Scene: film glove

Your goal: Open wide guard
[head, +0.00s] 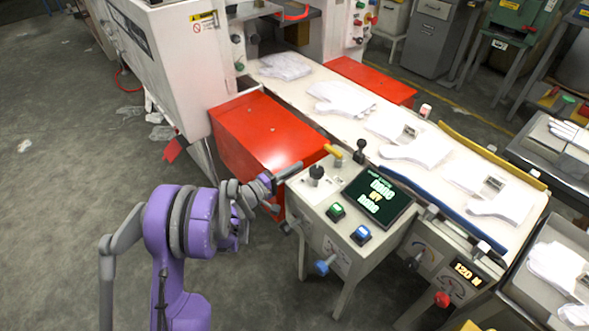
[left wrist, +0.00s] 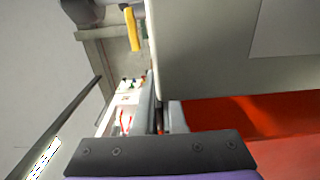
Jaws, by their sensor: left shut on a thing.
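A wide red guard (head: 268,132) sits on the near side of the machine, left of the control console; its top looks closed and flat. A red surface also fills the lower right of the left wrist view (left wrist: 245,118). My left gripper (head: 283,177) is at the guard's near right edge, between guard and console. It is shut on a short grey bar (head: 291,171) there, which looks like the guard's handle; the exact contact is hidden. A second red guard (head: 370,80) lies across the conveyor. My right gripper is not in view.
The console (head: 318,208) with buttons, a screen and a yellow lever (head: 333,151) stands close right of my gripper. A white machine cabinet (head: 175,60) rises behind. White gloves lie along the conveyor (head: 345,122). The floor at left is mostly open.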

